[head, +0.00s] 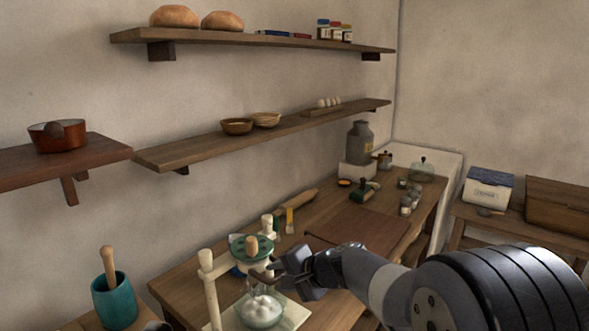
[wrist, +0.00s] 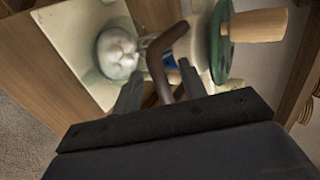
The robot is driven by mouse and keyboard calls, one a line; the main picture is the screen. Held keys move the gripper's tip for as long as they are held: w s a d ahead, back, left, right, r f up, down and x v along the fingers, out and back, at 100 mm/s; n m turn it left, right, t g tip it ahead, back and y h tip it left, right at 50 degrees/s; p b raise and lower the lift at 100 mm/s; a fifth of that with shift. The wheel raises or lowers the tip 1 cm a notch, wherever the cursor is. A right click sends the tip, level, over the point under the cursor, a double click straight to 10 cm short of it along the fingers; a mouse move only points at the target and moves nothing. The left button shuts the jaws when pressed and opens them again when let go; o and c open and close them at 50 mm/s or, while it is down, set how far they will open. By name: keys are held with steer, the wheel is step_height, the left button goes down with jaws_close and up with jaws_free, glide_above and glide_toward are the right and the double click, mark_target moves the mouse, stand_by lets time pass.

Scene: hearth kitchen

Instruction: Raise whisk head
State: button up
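The whisk stand has a pale upright post (head: 206,285) and a green wheel (head: 252,246) with a wooden knob; the wheel also shows in the wrist view (wrist: 221,42). A glass bowl (head: 259,312) with a white foamy mass stands under it; the white mass shows in the wrist view (wrist: 118,54). A bent dark brown lever (wrist: 158,68) reaches between the fingers of my gripper (wrist: 161,72). Gaps show on both sides of the lever, so the fingers look open around it. In the head view my gripper (head: 275,268) is just right of the wheel. The whisk head is mostly hidden.
A teal crock (head: 114,302) with a wooden pestle stands at the left. A rolling pin (head: 298,198), a brush and a brown board (head: 352,228) lie behind on the counter. Small jars stand farther right. Shelves hang on the wall above.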

steer(key=v, duration=0.7)
steer(key=shift+p, duration=0.45)
steer(key=shift+a+f, duration=0.1)
steer(key=shift+a, duration=0.05)
steer(key=b+x, duration=0.1)
steer(key=x, duration=0.6)
steer(key=shift+f+b, duration=0.4)
steer(key=shift+f, duration=0.1)
